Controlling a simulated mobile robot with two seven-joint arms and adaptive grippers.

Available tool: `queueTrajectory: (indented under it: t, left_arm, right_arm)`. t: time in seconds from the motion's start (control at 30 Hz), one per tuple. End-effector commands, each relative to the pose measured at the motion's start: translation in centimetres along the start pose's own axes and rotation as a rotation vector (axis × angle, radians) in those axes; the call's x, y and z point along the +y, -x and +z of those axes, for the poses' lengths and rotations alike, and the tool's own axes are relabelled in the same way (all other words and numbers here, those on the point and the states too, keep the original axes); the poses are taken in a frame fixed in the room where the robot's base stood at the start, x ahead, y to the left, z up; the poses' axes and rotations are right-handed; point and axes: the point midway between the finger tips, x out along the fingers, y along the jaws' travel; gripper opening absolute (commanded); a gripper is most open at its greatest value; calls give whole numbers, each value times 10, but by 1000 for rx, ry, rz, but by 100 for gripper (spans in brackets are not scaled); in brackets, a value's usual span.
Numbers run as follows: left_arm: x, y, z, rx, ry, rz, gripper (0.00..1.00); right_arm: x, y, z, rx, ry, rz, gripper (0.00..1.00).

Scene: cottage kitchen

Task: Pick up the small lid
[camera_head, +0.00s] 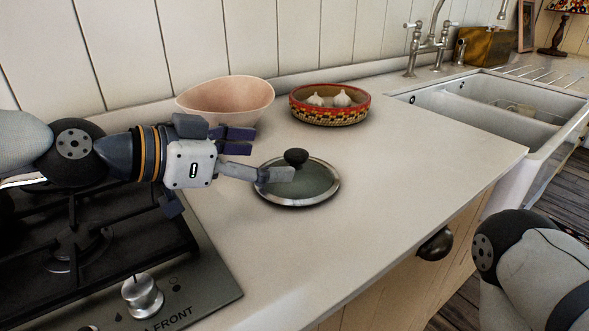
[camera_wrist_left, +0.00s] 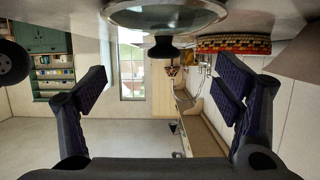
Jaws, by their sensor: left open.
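The small lid (camera_head: 318,190) is round, with dark glass, a metal rim and a black knob (camera_head: 296,157). It lies flat on the pale counter. My left gripper (camera_head: 262,158) is open and empty at the left of the lid, its nearer finger overlapping the lid's left part in the head view. In the left wrist view, which looks upside down, the lid (camera_wrist_left: 165,16) is at the top centre. Its knob (camera_wrist_left: 163,50) lies between the directions of the spread fingers (camera_wrist_left: 162,86), beyond their tips. My right gripper is out of view.
A pink bowl (camera_head: 225,98) stands just behind my left gripper. A patterned bowl (camera_head: 330,116) with garlic stands behind the lid. A gas hob (camera_head: 90,250) is under my left arm. A white sink (camera_head: 480,110) is at the right. The counter right of the lid is clear.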

Motion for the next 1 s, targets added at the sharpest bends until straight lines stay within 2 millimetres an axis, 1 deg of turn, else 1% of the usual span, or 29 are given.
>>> queueTrajectory:
  t: [0.03, 0.17, 0.3, 0.4, 0.5, 0.67, 0.7, 0.87, 0.9, 0.97, 1.0]
  left_arm:
    - [-1, -10, 3, -4, 3, 1, 83]
    - [-1, -25, 1, -2, 1, 0, 83]
    - [-2, -53, 2, -1, 3, 1, 83]
    - [-2, -68, 1, -1, 1, 0, 83]
    - [-2, -72, 0, 1, 1, -1, 83]
    - [-3, -72, -1, 2, 1, -2, 83]
    - [-3, -72, -1, 2, 1, -2, 74]
    - [-3, -72, -1, 2, 1, -2, 38]
    - [-3, -72, -1, 1, 1, -1, 29]
    - [-3, -72, 0, 0, 2, -1, 15]
    - [-3, -72, 0, -1, 2, -1, 6]
  right_arm:
    - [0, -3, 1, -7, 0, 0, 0]
    - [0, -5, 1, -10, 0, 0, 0]
    - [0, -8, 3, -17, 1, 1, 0]
    - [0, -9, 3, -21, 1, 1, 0]
    - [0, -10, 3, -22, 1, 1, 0]
    - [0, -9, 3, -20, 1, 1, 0]
    - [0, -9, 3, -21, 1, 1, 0]
    - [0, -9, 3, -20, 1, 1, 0]
    - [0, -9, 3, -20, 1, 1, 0]
    - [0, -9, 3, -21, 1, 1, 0]
    - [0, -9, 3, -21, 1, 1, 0]
